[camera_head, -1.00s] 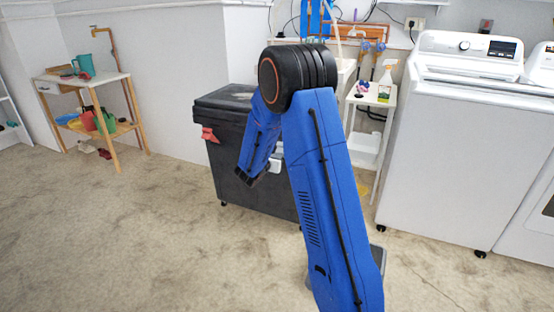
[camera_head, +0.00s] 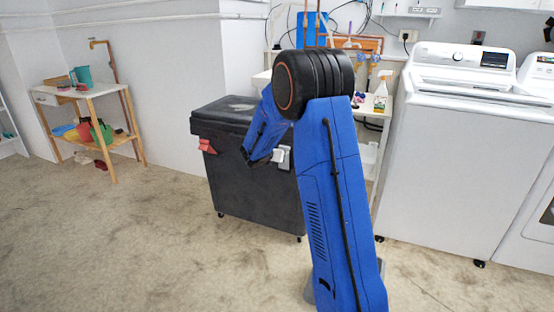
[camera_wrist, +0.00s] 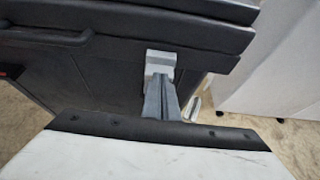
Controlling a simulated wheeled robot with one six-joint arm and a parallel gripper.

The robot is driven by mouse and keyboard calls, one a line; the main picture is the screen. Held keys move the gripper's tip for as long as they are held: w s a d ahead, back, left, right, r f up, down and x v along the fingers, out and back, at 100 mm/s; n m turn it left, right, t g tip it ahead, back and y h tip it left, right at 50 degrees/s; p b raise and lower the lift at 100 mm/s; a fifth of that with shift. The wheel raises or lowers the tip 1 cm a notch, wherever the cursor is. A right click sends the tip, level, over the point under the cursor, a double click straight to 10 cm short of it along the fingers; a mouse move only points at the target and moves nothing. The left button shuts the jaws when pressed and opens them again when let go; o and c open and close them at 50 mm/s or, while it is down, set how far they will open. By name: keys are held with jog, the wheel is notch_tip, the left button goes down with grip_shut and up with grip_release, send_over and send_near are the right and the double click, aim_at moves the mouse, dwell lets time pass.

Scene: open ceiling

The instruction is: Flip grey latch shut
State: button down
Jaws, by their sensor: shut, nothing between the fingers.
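The grey latch (camera_wrist: 161,60) is on the front of a black chest, just below the lid edge in the wrist view. A pale grey piece at the same spot shows in the head view (camera_head: 284,156). My gripper (camera_wrist: 160,80) is shut and empty, its grey fingers pointing at the latch's lower part. The fingertips overlap it in the picture; I cannot tell whether they touch. The fingers hide part of the latch, and its exact angle is unclear. In the head view my arm partly covers the chest front, and the fingers cannot be made out.
The black chest (camera_head: 240,190) has a red latch (camera_head: 206,146) at its left. A white washer (camera_head: 455,165) stands to the right, with a white shelf holding a spray bottle (camera_head: 381,92) between. A wooden shelf (camera_head: 90,92) is far left. Floor in front is clear.

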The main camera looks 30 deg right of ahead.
jog(key=shift+w+d+r, duration=0.15)
jog(key=shift+w+d, duration=0.05)
jog(key=shift+d, duration=0.1)
jog(key=shift+r, duration=0.1)
jog(key=shift+a, duration=0.1)
dwell(0.3)
